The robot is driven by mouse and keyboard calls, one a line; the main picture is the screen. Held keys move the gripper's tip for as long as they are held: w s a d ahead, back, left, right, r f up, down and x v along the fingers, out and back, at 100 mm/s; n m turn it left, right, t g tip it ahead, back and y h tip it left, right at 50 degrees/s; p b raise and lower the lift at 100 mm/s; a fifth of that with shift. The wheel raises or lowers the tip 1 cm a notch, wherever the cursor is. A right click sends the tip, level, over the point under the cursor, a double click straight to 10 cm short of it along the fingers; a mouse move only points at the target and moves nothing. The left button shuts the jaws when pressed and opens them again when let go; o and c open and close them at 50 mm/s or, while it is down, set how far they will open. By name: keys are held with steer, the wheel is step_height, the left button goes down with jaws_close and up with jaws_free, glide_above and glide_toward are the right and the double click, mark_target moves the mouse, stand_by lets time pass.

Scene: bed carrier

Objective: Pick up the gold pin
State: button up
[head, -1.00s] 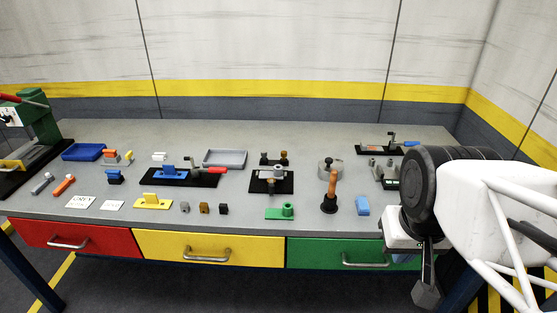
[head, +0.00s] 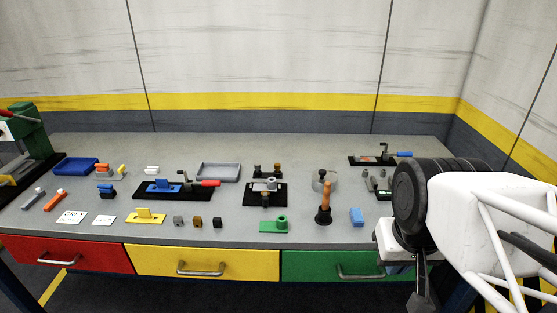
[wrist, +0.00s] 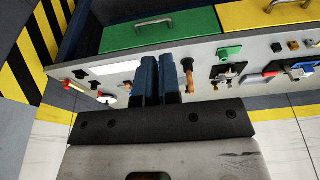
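My gripper (head: 420,300) hangs at the lower right in front of the bench, partly hidden by my arm and cut by the frame edge. In the wrist view its dark fingers (wrist: 159,75) lie side by side, with nothing visible between them. The gripper is apart from the pin, which I cannot make out in the wrist view.
The grey bench (head: 330,145) carries several fixtures and loose parts. A green press (head: 28,140) stands at far left. Red, yellow and green drawers (head: 340,265) line the front.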

steer(key=o, duration=0.9)
